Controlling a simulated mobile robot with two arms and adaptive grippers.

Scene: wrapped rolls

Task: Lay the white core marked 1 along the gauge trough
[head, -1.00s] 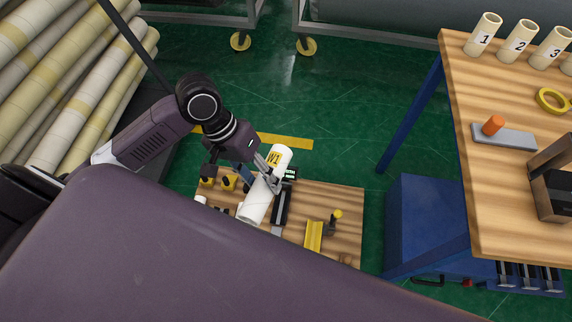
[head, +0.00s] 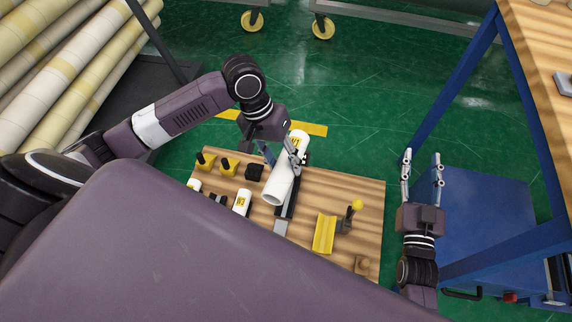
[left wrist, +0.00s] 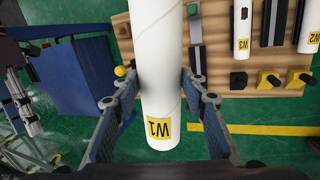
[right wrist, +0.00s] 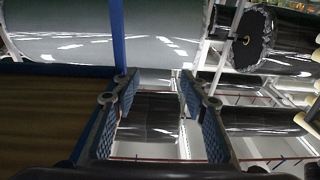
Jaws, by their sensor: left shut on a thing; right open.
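The white core marked W1 (head: 281,184) is a long white tube with a yellow label. My left gripper (head: 286,158) is shut around it near its labelled end; the left wrist view shows the core (left wrist: 160,62) between both fingers. The core appears held above the wooden board, tilted across it, and partly covers a dark long channel (head: 292,203). A yellow V-shaped trough (head: 325,233) sits empty to its right. I cannot tell which one is the gauge trough. My right gripper (head: 422,156) is open and empty, right of the board.
The wooden board (head: 372,205) also holds another white core (head: 242,203), yellow-and-black blocks (head: 229,165) and a yellow-knobbed post (head: 356,206). A blue cabinet (head: 480,205) stands right, beside the wooden table (head: 535,45). Large rolls are stacked at left.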

